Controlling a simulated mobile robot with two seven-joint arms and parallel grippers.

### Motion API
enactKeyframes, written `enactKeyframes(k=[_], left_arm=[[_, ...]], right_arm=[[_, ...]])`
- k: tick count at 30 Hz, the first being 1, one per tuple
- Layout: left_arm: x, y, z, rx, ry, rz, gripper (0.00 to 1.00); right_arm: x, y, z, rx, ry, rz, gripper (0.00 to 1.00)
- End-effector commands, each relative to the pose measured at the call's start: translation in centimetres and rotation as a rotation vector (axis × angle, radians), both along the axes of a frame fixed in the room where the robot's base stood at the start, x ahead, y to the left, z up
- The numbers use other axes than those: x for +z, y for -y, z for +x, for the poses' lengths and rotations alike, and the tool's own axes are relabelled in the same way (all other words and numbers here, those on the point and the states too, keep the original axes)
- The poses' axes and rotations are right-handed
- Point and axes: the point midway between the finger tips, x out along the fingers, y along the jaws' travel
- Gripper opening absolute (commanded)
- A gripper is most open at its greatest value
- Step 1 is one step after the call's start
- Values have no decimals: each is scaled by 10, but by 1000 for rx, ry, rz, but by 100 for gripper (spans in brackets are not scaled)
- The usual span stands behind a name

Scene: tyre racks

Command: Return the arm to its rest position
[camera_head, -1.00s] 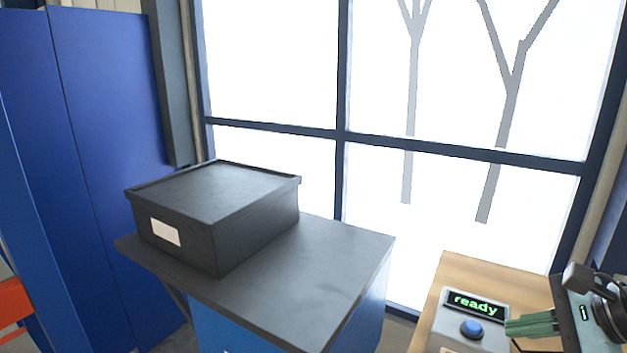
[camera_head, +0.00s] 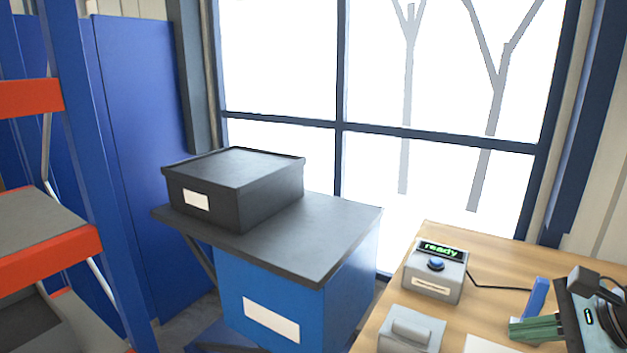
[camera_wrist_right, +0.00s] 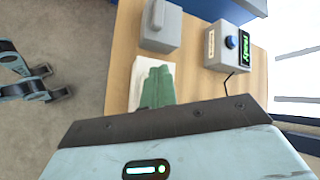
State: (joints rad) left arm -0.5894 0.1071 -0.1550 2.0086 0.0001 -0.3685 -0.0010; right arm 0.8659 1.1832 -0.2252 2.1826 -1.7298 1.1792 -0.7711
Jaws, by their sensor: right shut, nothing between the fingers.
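My right gripper (camera_head: 518,328) is at the lower right of the head view, above the wooden bench (camera_head: 483,251). Its green fingers are closed together, with nothing held. In the right wrist view the same gripper (camera_wrist_right: 158,74) reaches over a white sheet (camera_wrist_right: 140,78) on the bench, apart from the grey boxes. My left gripper does not show in either view.
A box reading "ready" (camera_head: 436,270) with a blue button and cable stands on the bench. A grey block (camera_head: 411,330) is nearer; a blue upright piece (camera_head: 537,297) is beside my gripper. A black lidded box (camera_head: 236,188) sits on a blue cabinet (camera_head: 270,280). An orange-edged rack (camera_head: 50,262) stands left.

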Motion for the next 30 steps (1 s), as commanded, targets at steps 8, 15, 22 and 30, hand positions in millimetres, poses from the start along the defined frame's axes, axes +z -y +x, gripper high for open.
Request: enactKeyframes(k=[8,15,22,30], left_arm=[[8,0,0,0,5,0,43],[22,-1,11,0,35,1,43],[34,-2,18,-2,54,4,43],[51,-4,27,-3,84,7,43]], right_arm=[[-25,-55,-18,12,-173,367,0],[-38,-107,-40,-79,-455,898,0],[-58,-123,-51,-393,-854,1592,0],[-146,-94,-76,-1023,-1272,2304,0]])
